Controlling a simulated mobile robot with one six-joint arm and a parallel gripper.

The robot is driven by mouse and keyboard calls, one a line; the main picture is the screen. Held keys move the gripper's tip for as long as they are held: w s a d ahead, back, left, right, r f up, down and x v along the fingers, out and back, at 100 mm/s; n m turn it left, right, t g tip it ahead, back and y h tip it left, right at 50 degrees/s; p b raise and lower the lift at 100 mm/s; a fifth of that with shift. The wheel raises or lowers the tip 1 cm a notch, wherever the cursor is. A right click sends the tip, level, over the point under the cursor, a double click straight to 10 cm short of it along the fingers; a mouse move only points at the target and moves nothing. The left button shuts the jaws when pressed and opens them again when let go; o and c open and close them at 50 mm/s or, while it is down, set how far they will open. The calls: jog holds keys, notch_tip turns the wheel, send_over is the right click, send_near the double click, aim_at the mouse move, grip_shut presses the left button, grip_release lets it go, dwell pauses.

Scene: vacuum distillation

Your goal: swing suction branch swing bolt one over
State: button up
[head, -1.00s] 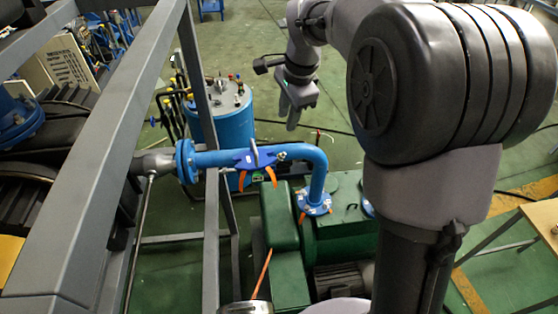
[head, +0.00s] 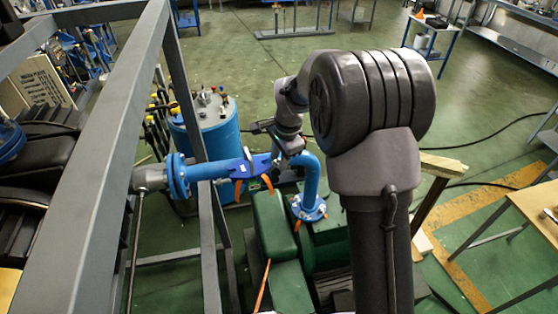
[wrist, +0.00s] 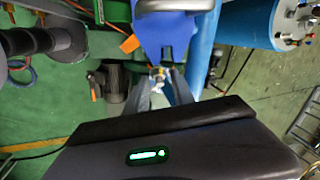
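The blue suction branch pipe (head: 208,171) runs from a flange at the left to an elbow and down to the green pump. A blue bracket-like coupling (head: 250,168) with orange tabs (head: 267,182) sits midway along it. In the wrist view the blue coupling (wrist: 165,35) has a forked slot at its near edge. A small shiny metal piece, apparently the swing bolt (wrist: 157,73), lies just below that slot. My gripper (wrist: 163,80) has its fingers apart, with their tips beside this piece; contact cannot be told. In the head view my wrist hides the bolt.
The grey frame post (head: 187,95) and beam stand left of the coupling. A blue tank (head: 210,125) stands behind the pipe, and the green pump (head: 272,225) lies below. Open floor extends behind and to the right; a wooden table (head: 540,215) is at far right.

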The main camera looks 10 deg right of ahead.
jog(key=shift+a+f, duration=0.15)
jog(key=shift+f, duration=0.4)
grip_shut()
jog(key=shift+a+r+h, duration=0.25)
jog(key=shift+a+h, duration=0.05)
jog(key=shift+h, duration=0.5)
jog(key=shift+w, duration=0.1)
grip_release()
